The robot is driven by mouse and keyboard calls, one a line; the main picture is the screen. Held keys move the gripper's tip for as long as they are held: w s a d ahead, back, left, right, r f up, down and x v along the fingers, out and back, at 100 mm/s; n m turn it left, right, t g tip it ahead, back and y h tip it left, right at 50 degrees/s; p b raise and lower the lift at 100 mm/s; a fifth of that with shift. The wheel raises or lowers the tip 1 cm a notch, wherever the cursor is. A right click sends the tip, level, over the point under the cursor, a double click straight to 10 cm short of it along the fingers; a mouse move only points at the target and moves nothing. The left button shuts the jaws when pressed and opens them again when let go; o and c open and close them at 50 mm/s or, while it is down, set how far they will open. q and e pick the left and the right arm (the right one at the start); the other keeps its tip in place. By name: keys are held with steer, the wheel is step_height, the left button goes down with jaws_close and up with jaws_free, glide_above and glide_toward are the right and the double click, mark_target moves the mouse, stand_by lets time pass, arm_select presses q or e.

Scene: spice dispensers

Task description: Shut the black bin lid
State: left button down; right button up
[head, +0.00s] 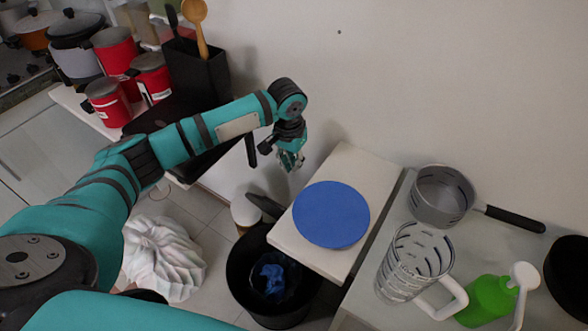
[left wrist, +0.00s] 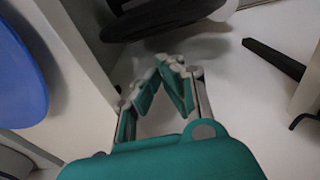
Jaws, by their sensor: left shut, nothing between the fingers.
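The black bin (head: 240,270) stands open on the floor below the white counter, with something blue (head: 272,279) inside. A dark flat piece (head: 266,206) rises behind the bin's rim; it looks like the raised lid, mostly hidden by the counter. My left gripper (head: 290,160) is above and behind this piece, near the wall, apart from it. Its fingers are together and empty, also in the left wrist view (left wrist: 172,64). A dark curved shape (left wrist: 165,17) lies past the fingertips there; I cannot tell whether it is lid or bin. My right gripper is out of view.
A blue disc (head: 331,214) lies on the white counter (head: 345,165) right of my left gripper. A white bag (head: 160,255) sits on the floor left of the bin.

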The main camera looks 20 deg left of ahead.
arm_select(q)
steer(key=s+f, duration=0.1)
steer(key=f, duration=0.2)
steer(key=f+p, duration=0.1)
steer(key=f, duration=0.2)
steer(key=s+f, duration=0.1)
steer(key=f, duration=0.2)
steer(key=shift+s+a+f, duration=0.25)
steer(key=shift+s, duration=0.1)
steer(key=shift+s+f, duration=0.1)
steer(key=shift+s, duration=0.15)
steer(key=shift+f, duration=0.1)
steer(key=shift+p, duration=0.3)
